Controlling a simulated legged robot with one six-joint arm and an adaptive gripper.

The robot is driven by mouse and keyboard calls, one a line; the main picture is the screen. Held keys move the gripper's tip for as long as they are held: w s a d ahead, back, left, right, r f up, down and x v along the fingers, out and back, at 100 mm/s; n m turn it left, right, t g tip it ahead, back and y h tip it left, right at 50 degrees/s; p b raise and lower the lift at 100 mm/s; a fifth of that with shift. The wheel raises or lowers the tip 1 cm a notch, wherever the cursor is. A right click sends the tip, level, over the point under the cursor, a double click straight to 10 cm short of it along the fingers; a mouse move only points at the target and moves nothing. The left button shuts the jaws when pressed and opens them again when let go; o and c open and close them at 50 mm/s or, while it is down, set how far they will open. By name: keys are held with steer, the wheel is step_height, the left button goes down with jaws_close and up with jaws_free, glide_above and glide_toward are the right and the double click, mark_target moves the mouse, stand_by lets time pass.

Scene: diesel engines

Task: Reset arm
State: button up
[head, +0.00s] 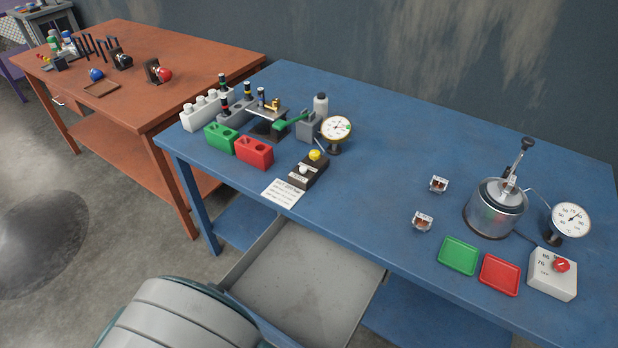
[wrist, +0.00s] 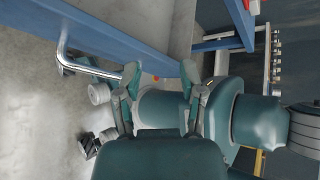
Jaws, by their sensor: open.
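My gripper (wrist: 160,69) shows in the wrist view with its two green-grey fingers spread apart and nothing between them. Beyond the fingers are parts of my own body. In the head view my gripper is out of sight. A rounded grey and teal part of me fills the bottom left, in front of the blue table (head: 400,130).
A grey drawer (head: 300,285) stands pulled out from the blue table and looks empty. Gauges, green and red blocks (head: 254,151), trays (head: 458,256) and a metal pot (head: 495,208) stand on the tabletop. An orange table (head: 190,60) is at left; grey floor (head: 110,215) is clear before it.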

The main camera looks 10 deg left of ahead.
steer(key=w+d+r+m+g+y, duration=0.4)
steer(key=w+d+r+m+g, duration=0.45)
steer(key=d+r+m, duration=0.85)
steer(key=s+d+r+m+t+y, duration=0.1)
steer(key=d+r+m+t+y, duration=0.1)
steer(key=d+m, duration=0.6)
steer(key=s+d+r+m+t+y, duration=0.1)
steer(key=d+r+m+t+y, duration=0.2)
steer(key=m, duration=1)
steer(key=d+r+t, duration=0.1)
steer(key=d+r, duration=0.2)
steer(key=d, duration=0.2)
steer(key=shift+s+r+m, duration=0.3)
steer(key=shift+r, duration=0.05)
steer(key=shift+a, duration=0.1)
